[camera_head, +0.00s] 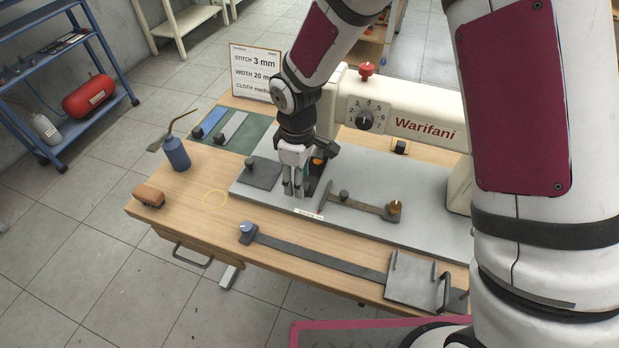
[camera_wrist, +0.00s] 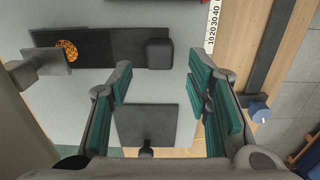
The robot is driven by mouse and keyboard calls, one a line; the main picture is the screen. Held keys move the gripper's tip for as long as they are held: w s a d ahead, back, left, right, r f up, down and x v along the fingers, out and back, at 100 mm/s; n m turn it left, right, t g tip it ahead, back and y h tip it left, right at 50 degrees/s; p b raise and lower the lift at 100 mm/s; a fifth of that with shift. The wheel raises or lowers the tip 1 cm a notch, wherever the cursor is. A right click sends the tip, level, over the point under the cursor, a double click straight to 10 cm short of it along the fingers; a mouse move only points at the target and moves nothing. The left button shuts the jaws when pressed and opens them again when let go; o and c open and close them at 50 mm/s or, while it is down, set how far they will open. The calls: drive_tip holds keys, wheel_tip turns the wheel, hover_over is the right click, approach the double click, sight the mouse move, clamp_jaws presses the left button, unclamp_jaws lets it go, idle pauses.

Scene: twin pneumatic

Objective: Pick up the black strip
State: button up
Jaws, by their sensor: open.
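My gripper (camera_head: 293,192) is open and empty over the grey machine bed (camera_head: 365,225). In the wrist view its green-padded fingers (camera_wrist: 165,98) stand apart. A black strip (camera_wrist: 110,47) with a black block on one end lies on the bed, beyond the fingertips in that view. An orange patterned piece shows at its other end, beside a grey part. In the head view the black strip (camera_head: 317,181) is just right of my gripper and partly hidden by it. A dark grey plate with a knob (camera_wrist: 146,125) shows between the fingers, below them.
The sewing machine (camera_head: 425,112) stands behind and right. A green mat (camera_head: 243,142) with a blue and a grey strip lies at the back left. A blue bottle (camera_head: 176,153) and brown block (camera_head: 149,195) stand left. A long dark bar (camera_head: 315,255) runs along the front edge.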

drive_tip(key=shift+f, duration=0.9)
clamp_jaws()
drive_tip(key=shift+r, duration=0.45)
drive_tip(key=shift+r+p, duration=0.35)
drive_tip(key=shift+p, duration=0.15)
drive_tip(key=shift+s+a, duration=0.15)
drive_tip(key=shift+s, duration=0.3)
